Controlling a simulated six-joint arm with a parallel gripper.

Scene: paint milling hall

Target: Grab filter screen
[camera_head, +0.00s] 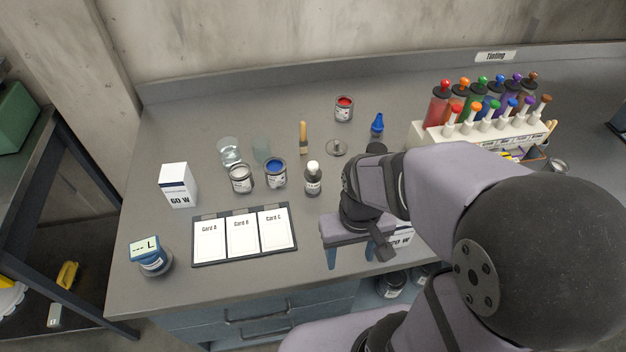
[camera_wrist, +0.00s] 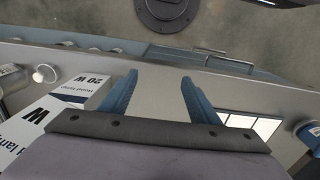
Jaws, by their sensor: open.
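My gripper (camera_head: 356,256) is over the front edge of the bench, right of the card board, well apart from that piece. Its two blue fingers are spread with nothing between them. In the wrist view my gripper (camera_wrist: 158,82) is open above the bench's front edge, and no filter screen shows there.
A white lamp box (camera_wrist: 62,112) stands close beside my gripper. The card board (camera_head: 243,235), blue paint can (camera_head: 275,172), dark bottle (camera_head: 313,179) and brush (camera_head: 303,138) stand to the left. A rack (camera_head: 490,134) of colored tubes stands at the right.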

